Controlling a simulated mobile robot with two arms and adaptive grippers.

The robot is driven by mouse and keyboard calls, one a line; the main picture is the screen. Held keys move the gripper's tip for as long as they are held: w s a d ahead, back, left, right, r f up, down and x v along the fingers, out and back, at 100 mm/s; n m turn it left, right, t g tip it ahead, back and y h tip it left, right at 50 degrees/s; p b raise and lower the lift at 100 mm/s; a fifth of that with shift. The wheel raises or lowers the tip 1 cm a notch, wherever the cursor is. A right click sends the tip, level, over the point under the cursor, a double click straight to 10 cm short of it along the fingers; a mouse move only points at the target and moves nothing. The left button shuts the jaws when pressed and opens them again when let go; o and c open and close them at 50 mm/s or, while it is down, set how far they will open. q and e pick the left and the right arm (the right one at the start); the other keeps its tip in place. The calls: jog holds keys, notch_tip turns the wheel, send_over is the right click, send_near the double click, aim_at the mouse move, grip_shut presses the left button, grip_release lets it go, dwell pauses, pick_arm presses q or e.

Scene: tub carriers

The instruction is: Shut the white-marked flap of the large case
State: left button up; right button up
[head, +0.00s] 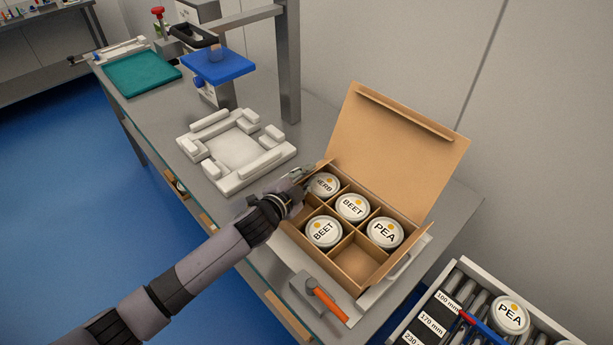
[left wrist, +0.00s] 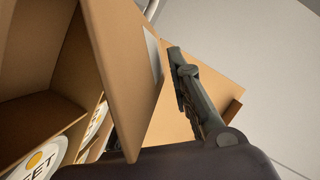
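The large case (head: 352,291) is an open cardboard box with dividers on the bench. Its big lid (head: 395,140) stands raised at the back. My left gripper (head: 300,176) is at the case's left end, beside the HERB tub. In the left wrist view, a raised cardboard flap (left wrist: 128,75) with a white patch stands close beside one dark finger (left wrist: 195,90). The other finger is mostly hidden, so its opening is unclear. My right gripper is out of view.
A white fixture (head: 238,155) lies on the bench left of the case. An orange-handled tool (head: 328,304) lies in front of it. A roller rack (head: 458,271) with a PEA tub stands at the lower right. A wall rises behind the lid.

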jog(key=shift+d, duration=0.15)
pick_arm(q)
jog(key=v, duration=1.2)
jog(key=shift+f, duration=0.15)
